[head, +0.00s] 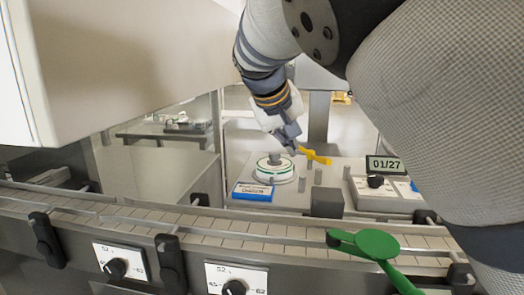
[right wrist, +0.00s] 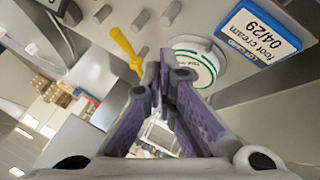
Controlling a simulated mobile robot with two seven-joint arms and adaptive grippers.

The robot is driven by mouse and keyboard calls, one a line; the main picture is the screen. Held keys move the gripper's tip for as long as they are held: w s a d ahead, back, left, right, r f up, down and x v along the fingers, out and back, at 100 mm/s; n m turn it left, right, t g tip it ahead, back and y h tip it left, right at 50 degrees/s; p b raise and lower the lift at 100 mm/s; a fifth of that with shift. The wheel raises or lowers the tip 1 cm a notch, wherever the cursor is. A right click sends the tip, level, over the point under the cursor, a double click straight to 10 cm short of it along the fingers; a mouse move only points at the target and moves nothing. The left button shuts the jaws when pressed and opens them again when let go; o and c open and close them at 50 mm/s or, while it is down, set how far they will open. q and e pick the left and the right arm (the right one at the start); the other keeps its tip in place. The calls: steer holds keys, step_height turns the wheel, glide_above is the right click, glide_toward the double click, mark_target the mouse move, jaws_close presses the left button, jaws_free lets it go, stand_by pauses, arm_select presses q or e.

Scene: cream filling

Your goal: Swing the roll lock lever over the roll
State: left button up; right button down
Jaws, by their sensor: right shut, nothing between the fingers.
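The roll (head: 275,169) is white with a green ring and lies flat on the grey machine top. In the right wrist view the roll (right wrist: 193,66) is partly hidden by my finger. The yellow lock lever (head: 318,157) is beside the roll and points away from it, to the right in the head view. In the right wrist view the lever (right wrist: 124,46) lies left of the fingertips. My right gripper (head: 288,137) is shut and empty, above and close to the roll and lever. Its fingertips (right wrist: 164,72) meet in the right wrist view; I cannot tell whether they touch the lever. My left gripper is not in view.
A blue-framed date label (head: 253,191) lies left of the roll. Several short grey posts (head: 318,177) and a dark block (head: 327,203) stand to the right. A display reading 01/27 (head: 384,164) is farther right. A conveyor with a green lever (head: 376,244) runs in front.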

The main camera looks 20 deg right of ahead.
steer(key=b+x, duration=0.1)
steer(key=x, duration=0.9)
steer(key=shift+s+f, duration=0.1)
steer(key=d, duration=0.1)
steer(key=d+r, duration=0.1)
steer(key=shift+d+r, duration=0.1)
steer(key=shift+d, duration=0.3)
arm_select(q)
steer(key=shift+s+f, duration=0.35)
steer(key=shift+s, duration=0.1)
arm_select(e)
steer(key=shift+d, duration=0.6)
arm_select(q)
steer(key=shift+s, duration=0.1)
